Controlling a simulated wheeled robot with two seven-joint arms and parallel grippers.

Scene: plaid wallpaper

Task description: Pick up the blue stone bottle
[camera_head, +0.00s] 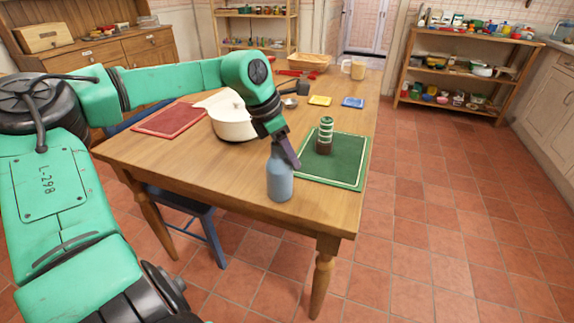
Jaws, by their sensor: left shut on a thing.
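The blue stone bottle (280,183) stands upright, or nearly so, near the front of the wooden table, just left of the green mat. My left gripper (282,152) reaches down over it from the left and is shut on its upper part. The gripper hides the bottle's neck. I cannot tell whether the bottle's base touches the table. My right gripper is not in view.
A green mat (345,174) with a banded green and brown item (325,135) lies right of the bottle. A white pot (230,119), a red mat (168,120), yellow and blue coasters and a mug (354,68) are on the wooden table (220,165). Shelves stand behind.

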